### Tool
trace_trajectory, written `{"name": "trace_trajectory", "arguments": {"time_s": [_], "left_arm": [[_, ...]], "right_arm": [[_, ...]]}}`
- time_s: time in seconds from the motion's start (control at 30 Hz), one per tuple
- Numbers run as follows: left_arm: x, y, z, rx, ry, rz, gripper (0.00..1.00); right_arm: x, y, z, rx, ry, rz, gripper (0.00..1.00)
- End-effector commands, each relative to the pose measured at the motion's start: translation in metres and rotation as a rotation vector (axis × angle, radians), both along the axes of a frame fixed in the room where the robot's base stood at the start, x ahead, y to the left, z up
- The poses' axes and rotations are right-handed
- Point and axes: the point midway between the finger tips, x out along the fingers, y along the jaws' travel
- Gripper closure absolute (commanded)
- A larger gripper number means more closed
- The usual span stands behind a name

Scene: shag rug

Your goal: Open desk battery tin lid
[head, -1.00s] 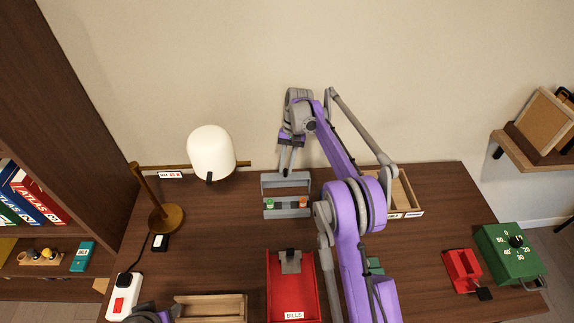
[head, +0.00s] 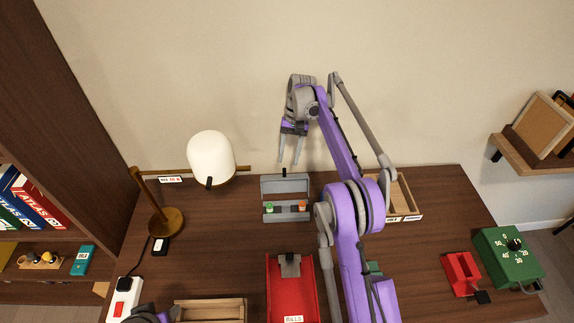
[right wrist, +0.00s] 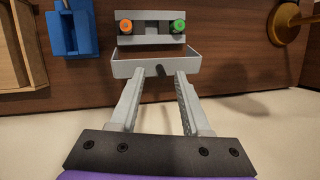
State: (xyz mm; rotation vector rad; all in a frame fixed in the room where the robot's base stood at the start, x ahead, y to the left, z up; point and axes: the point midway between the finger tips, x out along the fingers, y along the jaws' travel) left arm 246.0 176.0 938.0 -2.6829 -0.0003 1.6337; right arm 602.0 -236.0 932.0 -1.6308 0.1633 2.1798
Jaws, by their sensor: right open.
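The grey battery tin (head: 287,216) stands at the back middle of the desk, with a green-ended and an orange-ended battery in it. The tin (right wrist: 152,40) and lid (right wrist: 128,69) also show in the right wrist view. My right gripper (head: 289,161) is open just above and behind the lid. Only a piece of my left arm shows at the lower left.
A lamp (head: 167,221) stands to the left. A red tray (head: 292,290) lies in front of the tin. A wooden box (head: 405,205) stands to the right, partly behind my arm. A blue object (right wrist: 72,32) shows beside the tin in the right wrist view.

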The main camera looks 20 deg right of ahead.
Motion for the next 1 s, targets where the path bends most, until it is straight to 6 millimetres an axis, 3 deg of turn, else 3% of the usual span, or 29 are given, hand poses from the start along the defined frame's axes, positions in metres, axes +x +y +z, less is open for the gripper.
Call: {"name": "trace_trajectory", "arguments": {"time_s": [0.13, 0.43, 0.47, 0.7, 0.87, 1.0], "left_arm": [[0.003, 0.000, 0.007, 0.000, -0.005, 0.000, 0.50], [0.003, 0.000, 0.007, 0.000, -0.005, 0.000, 0.50], [0.003, 0.000, 0.007, 0.000, -0.005, 0.000, 0.50], [-0.002, 0.000, -0.005, 0.000, 0.003, 0.000, 0.50], [-0.003, 0.000, -0.011, 0.000, 0.006, 0.000, 0.50], [-0.004, 0.000, -0.013, 0.000, 0.008, 0.000, 0.50]], "right_arm": [[0.004, -0.003, 0.018, 0.000, -0.002, 0.000, 0.53], [0.004, -0.004, 0.021, 0.001, -0.003, 0.000, 0.53], [0.004, -0.004, 0.021, 0.001, -0.003, 0.000, 0.55], [0.012, 0.004, 0.032, -0.083, -0.158, 0.146, 0.98], [0.020, 0.006, 0.042, -0.149, -0.269, 0.263, 1.00], [0.022, 0.006, 0.031, -0.158, -0.282, 0.277, 1.00]]}}
